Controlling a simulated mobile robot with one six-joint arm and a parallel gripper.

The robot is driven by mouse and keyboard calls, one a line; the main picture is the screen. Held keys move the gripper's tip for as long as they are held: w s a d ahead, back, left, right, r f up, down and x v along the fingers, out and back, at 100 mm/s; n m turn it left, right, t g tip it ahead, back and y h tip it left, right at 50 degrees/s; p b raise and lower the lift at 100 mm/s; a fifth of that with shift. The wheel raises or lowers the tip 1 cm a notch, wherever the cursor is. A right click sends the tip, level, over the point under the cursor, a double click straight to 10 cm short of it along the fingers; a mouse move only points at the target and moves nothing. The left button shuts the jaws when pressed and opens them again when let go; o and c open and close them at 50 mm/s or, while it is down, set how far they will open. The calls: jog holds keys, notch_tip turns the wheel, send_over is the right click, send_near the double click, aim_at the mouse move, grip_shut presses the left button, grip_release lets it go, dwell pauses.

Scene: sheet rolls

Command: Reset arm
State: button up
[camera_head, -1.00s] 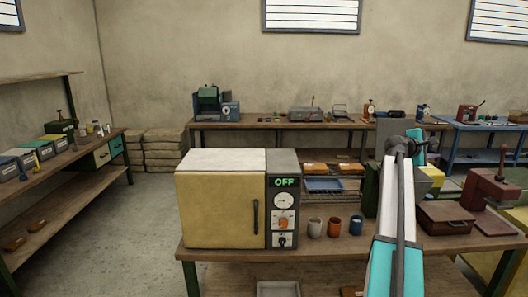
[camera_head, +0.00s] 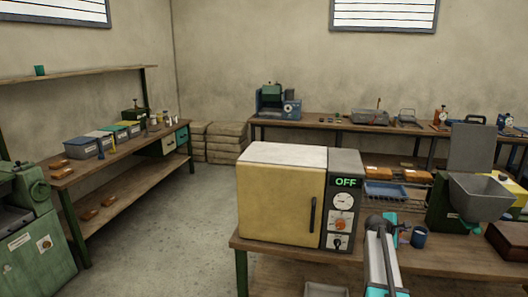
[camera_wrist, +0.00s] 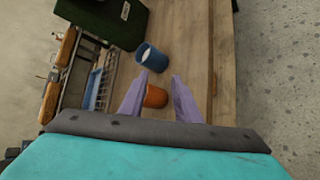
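My gripper (camera_wrist: 158,76) shows in the wrist view with its two pale purple fingers apart and nothing held between them. An orange cup (camera_wrist: 156,97) shows beyond the fingers, partly covered by them. A blue cup (camera_wrist: 151,58) stands on the bench just past the fingertips; it also shows in the head view (camera_head: 419,238). In the head view my arm runs up from the bottom edge to a dark joint in front of the bench.
A yellow oven (camera_head: 282,205) reading OFF stands left of my arm on the wooden bench (camera_head: 460,262). A dark green machine with a grey hopper (camera_head: 482,196) stands to the right. A wire rack with a blue tray (camera_head: 385,191) is behind. Open floor (camera_head: 185,220) lies left.

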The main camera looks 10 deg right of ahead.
jog(key=s+a+f+g+y+b, duration=0.1)
jog(key=s+a+f+y, duration=0.15)
jog(key=a+f, duration=1)
jog(key=s+a+f+y+b, duration=0.1)
jog(key=s+a+f+y, duration=0.15)
jog(key=a+f, duration=1)
jog(key=s+a+f+g+y, duration=0.1)
jog(key=s+a+f+g, duration=0.2)
jog(key=s+a+f, duration=1.1)
jog(key=s+a+f+m+g+y, duration=0.1)
jog(key=s+a+m+g, duration=0.1)
jog(key=s+a, duration=0.3)
jog(key=s+a+f+m+g+y+b, duration=0.1)
jog(key=s+a+m, duration=0.3)
jog(key=s, duration=0.9)
jog(key=s+a+f+m+g+y, duration=0.2)
jog(key=s+a, duration=0.4)
jog(key=s, duration=0.3)
jog(key=shift+s+f+m+g+y, duration=0.3)
jog(key=shift+s+f+m+y, duration=0.15)
jog(key=shift+f+m, duration=0.4)
jog(key=shift+s+r, duration=0.1)
